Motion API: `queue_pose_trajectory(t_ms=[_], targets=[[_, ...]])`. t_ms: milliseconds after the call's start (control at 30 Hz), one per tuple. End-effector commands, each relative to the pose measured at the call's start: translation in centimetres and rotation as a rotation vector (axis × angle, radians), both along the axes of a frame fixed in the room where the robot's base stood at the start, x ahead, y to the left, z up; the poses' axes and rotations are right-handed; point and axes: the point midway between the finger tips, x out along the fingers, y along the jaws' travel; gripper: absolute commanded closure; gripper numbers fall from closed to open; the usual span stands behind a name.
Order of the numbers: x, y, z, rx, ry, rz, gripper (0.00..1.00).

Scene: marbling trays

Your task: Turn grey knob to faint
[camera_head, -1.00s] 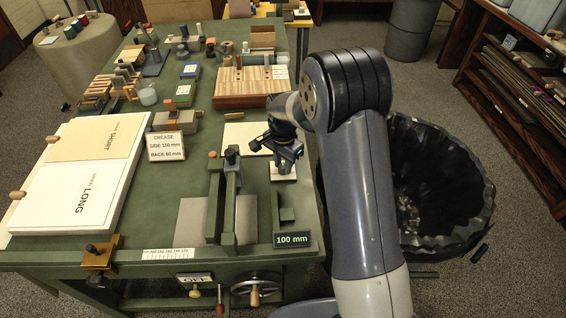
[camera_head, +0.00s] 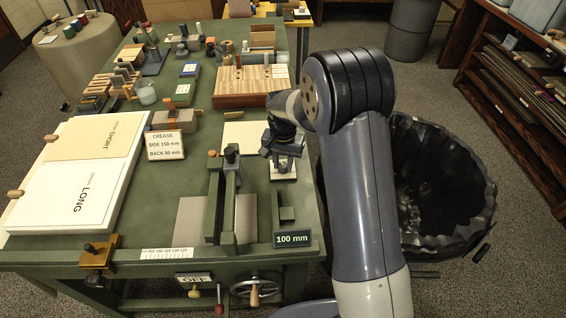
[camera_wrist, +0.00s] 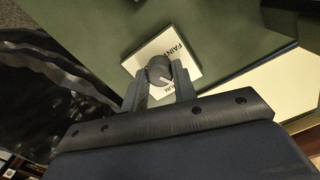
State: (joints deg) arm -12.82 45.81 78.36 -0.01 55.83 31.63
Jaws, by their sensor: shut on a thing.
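The grey knob (camera_wrist: 158,69) is a small round dial with a pale pointer mark on a white label plate (camera_wrist: 148,50). The plate reads "FAIN…" near its upper right and "…UM" beside the knob; the rest is covered. The mark points to the lower right in the wrist view. My gripper (camera_wrist: 158,80) is shut on the knob, one finger on each side. In the head view my gripper (camera_head: 284,158) hides the knob, and the white plate (camera_head: 284,174) shows below it.
A grey-green upright fixture (camera_head: 231,180) stands left of my gripper. A "100 mm" sign (camera_head: 291,239) and a small green bracket (camera_head: 285,210) are in front. A black-lined bin (camera_head: 440,190) stands right of the green table.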

Motion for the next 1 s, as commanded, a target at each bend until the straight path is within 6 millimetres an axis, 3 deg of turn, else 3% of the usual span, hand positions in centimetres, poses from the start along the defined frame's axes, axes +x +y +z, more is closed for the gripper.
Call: queue_pose_trajectory(t_ms=[500, 1000], targets=[[0.04, 0.02, 0.05, 0.001, -0.001, 0.437, 0.96], [0.05, 0.02, 0.08, 0.000, -0.002, 0.604, 0.96]])
